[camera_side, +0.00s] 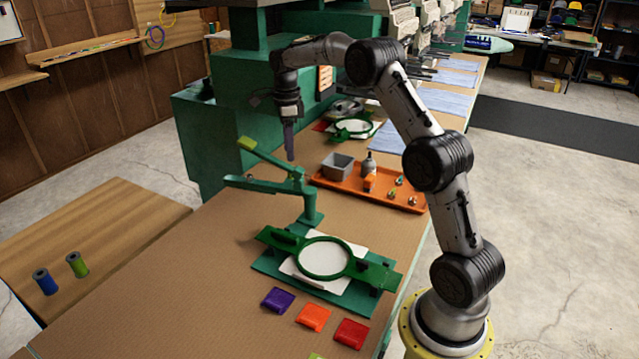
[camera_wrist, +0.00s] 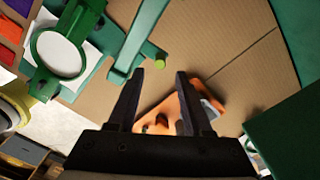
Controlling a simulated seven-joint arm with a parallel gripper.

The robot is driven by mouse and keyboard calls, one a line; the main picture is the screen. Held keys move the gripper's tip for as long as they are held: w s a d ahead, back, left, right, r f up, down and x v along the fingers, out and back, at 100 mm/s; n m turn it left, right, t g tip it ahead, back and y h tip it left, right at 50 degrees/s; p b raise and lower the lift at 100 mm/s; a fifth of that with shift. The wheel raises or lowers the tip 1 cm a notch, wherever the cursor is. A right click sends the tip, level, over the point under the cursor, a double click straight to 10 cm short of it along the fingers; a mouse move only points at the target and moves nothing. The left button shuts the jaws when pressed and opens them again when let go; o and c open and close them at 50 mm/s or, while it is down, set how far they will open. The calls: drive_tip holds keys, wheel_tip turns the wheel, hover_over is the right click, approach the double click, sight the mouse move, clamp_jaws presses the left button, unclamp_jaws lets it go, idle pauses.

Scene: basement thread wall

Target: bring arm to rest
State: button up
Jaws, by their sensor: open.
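My gripper (camera_side: 290,150) hangs pointing down in the side view, above the work table and behind the green clamp lever. In the wrist view my gripper (camera_wrist: 160,82) shows its two dark fingers apart, with nothing between them. The fingers are clear of the table. My arm rises from its yellow base at the right and bends over toward the upper left.
An orange tray (camera_side: 334,184) with a grey bin and small items lies below and right of the gripper. The green lever press (camera_side: 300,190) and hoop (camera_side: 325,258) stand nearer. Coloured packets (camera_side: 314,317) lie in front. A green machine (camera_side: 235,110) stands close behind.

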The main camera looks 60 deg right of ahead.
drive_tip(key=s+a+r+n+t, duration=0.3)
drive_tip(key=s+a+r+n, duration=1)
drive_tip(key=a, duration=0.3)
drive_tip(key=s+a+f+n+t, duration=0.1)
drive_tip(key=s+a+f+n, duration=0.1)
drive_tip(key=s+n, duration=0.5)
drive_tip(key=s+a+f+n+t, duration=0.1)
drive_tip(key=s+a+f+n, duration=0.2)
drive_tip(key=s+a+n, duration=0.2)
drive_tip(key=s+n, duration=0.3)
drive_tip(key=s, duration=0.3)
drive_tip(key=shift+s+a+f+t, duration=0.2)
drive_tip(key=shift+a+f+t, duration=0.05)
drive_tip(key=shift+a+t, duration=0.05)
